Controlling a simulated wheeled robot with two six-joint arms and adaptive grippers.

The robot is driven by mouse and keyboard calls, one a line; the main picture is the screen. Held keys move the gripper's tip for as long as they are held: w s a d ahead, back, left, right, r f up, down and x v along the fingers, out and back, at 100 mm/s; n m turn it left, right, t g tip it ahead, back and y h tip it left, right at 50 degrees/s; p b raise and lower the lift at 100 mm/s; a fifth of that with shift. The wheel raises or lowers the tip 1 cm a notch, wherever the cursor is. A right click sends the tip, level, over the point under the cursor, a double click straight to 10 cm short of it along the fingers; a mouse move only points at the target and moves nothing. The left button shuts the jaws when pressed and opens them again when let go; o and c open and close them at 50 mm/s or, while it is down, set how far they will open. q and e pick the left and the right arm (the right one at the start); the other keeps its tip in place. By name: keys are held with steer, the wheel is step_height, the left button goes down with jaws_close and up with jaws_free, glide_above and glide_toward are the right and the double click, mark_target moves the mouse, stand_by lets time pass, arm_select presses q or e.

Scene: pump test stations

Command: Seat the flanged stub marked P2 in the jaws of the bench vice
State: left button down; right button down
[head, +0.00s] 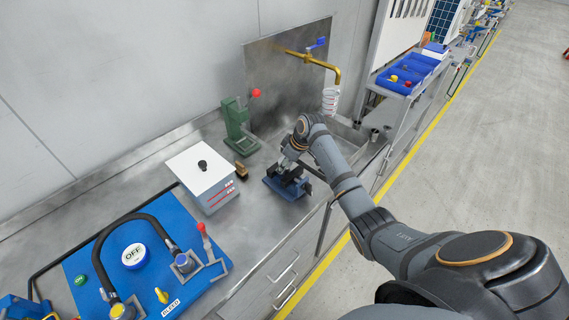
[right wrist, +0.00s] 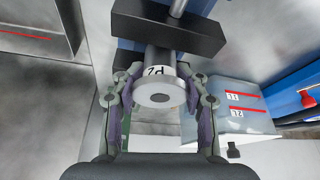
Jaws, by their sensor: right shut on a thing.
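The flanged stub (right wrist: 158,85) is a grey cylinder with a pale flange and a white label marked P2, upside down in the right wrist view. My right gripper (right wrist: 160,103) is shut on it, one finger on each side. A dark jaw block of the bench vice (right wrist: 150,30) lies right by the stub's far end; I cannot tell whether the stub sits between the jaws. In the head view the blue vice (head: 287,184) stands on the steel bench, with my right gripper (head: 289,163) just above it. My left gripper is out of view.
A white box (head: 200,178) with red stripes stands left of the vice, also in the right wrist view (right wrist: 237,103). A green press (head: 239,126) stands behind. A brass tap (head: 335,75) hangs over the sink. A blue test panel (head: 150,255) fills the front left.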

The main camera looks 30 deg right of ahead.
mark_target(288, 168)
steer(key=shift+s+f, duration=0.2)
steer(key=shift+f, duration=0.1)
stand_by(0.4)
steer(key=shift+s+a+f, duration=0.1)
steer(key=shift+s+f, duration=0.2)
steer(key=shift+f, duration=0.2)
steer(key=shift+s+a+f+b, duration=0.1)
steer(key=shift+s+f+b, duration=0.15)
steer(key=shift+f, duration=0.2)
steer(key=shift+w+f, duration=0.1)
steer(key=shift+w, duration=0.05)
stand_by(0.4)
steer(key=c, duration=1)
jaws_free()
steer(key=o, duration=0.5)
steer(key=shift+w+f, duration=0.2)
steer(key=shift+w, duration=0.3)
steer(key=shift+w+r, duration=0.1)
steer(key=shift+r, duration=0.05)
steer(key=shift+d+r, duration=0.1)
steer(key=shift+d, duration=0.1)
steer(key=shift+c, duration=0.3)
steer(key=o, duration=0.3)
steer(key=shift+w, duration=0.1)
